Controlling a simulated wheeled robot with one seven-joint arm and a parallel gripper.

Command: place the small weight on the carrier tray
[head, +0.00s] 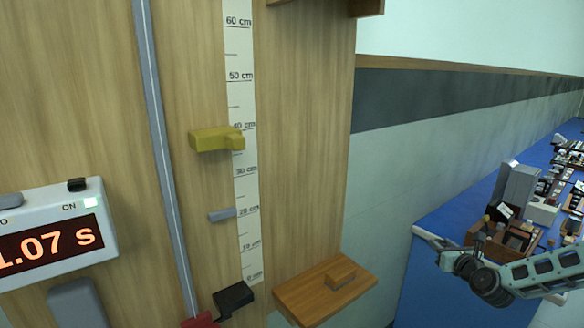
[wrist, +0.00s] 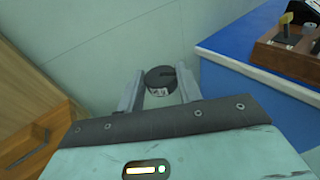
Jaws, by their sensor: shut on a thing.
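The small weight (wrist: 160,80) is a dark, slotted disc with a pale label. In the wrist view it sits between the two fingers of my gripper (wrist: 158,92), which is shut on it. In the head view my arm reaches in from the right, over the blue bench; the weight cannot be made out there. I cannot tell for sure which thing is the carrier tray. A wooden shelf (head: 300,299) with a small wooden block on it stands out from the foot of the scale board, left of my arm and apart from it.
The tall wooden board (head: 300,130) carries a centimetre scale (head: 241,100), a yellow bracket (head: 215,139) and a black block (head: 233,298). A timer (head: 55,235) is at left. The blue bench (head: 440,215) holds several instruments; a wooden box (wrist: 285,58) stands on it in the wrist view.

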